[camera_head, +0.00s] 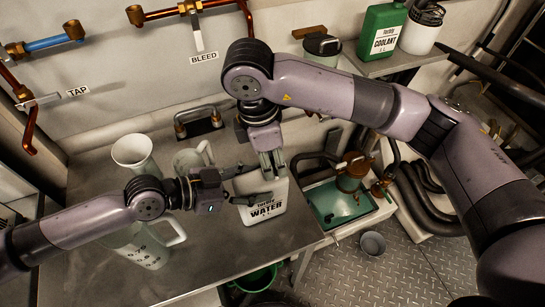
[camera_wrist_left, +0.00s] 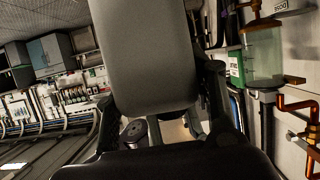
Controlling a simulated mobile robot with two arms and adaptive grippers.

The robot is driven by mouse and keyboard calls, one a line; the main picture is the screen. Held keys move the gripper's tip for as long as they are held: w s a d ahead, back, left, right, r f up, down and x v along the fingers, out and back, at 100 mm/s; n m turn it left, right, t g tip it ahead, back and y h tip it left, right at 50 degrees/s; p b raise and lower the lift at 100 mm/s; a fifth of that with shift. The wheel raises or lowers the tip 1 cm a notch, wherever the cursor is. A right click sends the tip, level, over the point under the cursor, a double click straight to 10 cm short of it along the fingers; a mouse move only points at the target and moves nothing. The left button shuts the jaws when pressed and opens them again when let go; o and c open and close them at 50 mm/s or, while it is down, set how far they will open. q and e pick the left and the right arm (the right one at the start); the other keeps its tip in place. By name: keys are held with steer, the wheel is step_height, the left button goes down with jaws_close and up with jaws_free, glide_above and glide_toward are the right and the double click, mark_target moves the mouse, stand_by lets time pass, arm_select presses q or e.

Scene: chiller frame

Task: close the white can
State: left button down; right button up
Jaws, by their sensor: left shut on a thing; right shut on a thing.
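The white can (camera_head: 268,206), labelled WATER, stands upright near the right edge of the grey workbench in the head view. My left gripper (camera_head: 240,186) reaches it from the left and is shut on its body, with dark fingers against its left side. My right gripper (camera_head: 272,162) points down from above at the can's top and is shut on what seems to be its cap. The fingers hide the cap and the opening, so I cannot tell how it sits. In the left wrist view, my left gripper (camera_wrist_left: 165,125) shows dark fingers beside a large grey surface.
Pale jugs (camera_head: 134,154) stand left of the can. A green tray (camera_head: 338,204) with a brown-topped vessel (camera_head: 352,172) lies to the right. A green coolant can (camera_head: 382,32) is on the back shelf. Metal handles and copper pipes (camera_head: 180,11) line the wall.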

steer(key=o, duration=0.7)
steer(key=shift+r, duration=2.3)
steer(key=shift+c, duration=0.4)
